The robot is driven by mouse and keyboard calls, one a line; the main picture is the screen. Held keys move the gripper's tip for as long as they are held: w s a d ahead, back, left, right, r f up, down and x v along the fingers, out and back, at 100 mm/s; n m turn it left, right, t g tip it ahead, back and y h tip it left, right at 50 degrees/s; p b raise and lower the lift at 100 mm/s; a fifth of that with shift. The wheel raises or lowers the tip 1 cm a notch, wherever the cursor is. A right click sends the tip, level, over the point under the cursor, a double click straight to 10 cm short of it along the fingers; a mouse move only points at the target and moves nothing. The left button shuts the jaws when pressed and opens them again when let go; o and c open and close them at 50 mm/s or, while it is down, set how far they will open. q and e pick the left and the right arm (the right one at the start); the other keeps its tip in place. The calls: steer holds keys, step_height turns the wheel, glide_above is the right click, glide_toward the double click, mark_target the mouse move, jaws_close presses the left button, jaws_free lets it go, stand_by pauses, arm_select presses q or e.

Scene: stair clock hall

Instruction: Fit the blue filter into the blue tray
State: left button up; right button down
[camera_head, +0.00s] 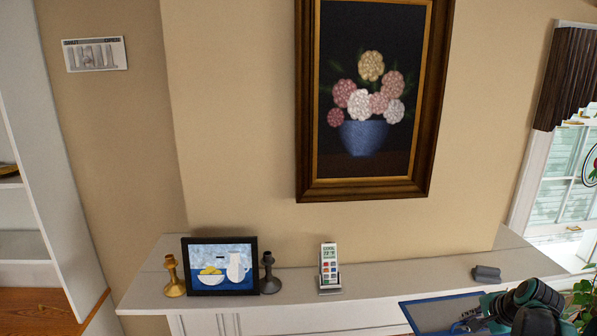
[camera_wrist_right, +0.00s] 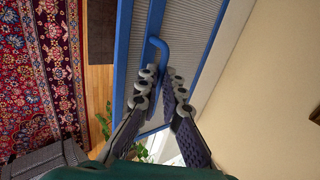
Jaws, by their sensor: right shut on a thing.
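The blue filter (camera_wrist_right: 190,42) has a blue frame, grey pleated mesh and a blue bar handle (camera_wrist_right: 160,44) in the right wrist view. My right gripper (camera_wrist_right: 161,76) is shut on that handle, one finger on each side. In the head view the filter (camera_head: 430,311) shows in part at the bottom right, in front of the shelf, cut by the lower edge. My right gripper (camera_head: 470,323) is at its right part, with my arm behind it. I cannot make out a blue tray in either view. My left gripper is not in view.
A white mantel shelf (camera_head: 405,276) runs along the wall. A plant (camera_head: 583,300) is at the right edge. A patterned rug (camera_wrist_right: 45,70) lies on the floor.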

mark_target(455, 334)
steer(key=a+f+b, duration=0.1)
steer(key=f, duration=0.1)
steer(key=a+f+n+b, duration=0.1)
steer(key=f, duration=0.1)
steer(key=w+a+f+n+y, duration=0.1)
steer(key=f, duration=0.1)
steer(key=shift+w+a+f+b, duration=0.1)
steer(key=shift+a+f+b, duration=0.1)
steer(key=shift+b, duration=0.2)
steer(key=s+a+f+n+g+y+b, duration=0.1)
steer(key=a+f+n+b, duration=0.4)
steer(key=f, duration=0.6)
steer(key=s+a+f+n+g+y+b, duration=0.2)
steer(key=s+a+f+n+b, duration=0.3)
steer(key=a+f+b, duration=0.3)
steer(key=s+a+f+n+g+y+b, duration=0.2)
steer(key=a+f, duration=0.8)
steer(key=f, duration=0.5)
steer(key=s+n+g+b, duration=0.1)
steer(key=s+n+b, duration=0.1)
steer(key=n+b, duration=0.1)
steer(key=shift+g+b, duration=0.4)
steer(key=shift+b, duration=0.5)
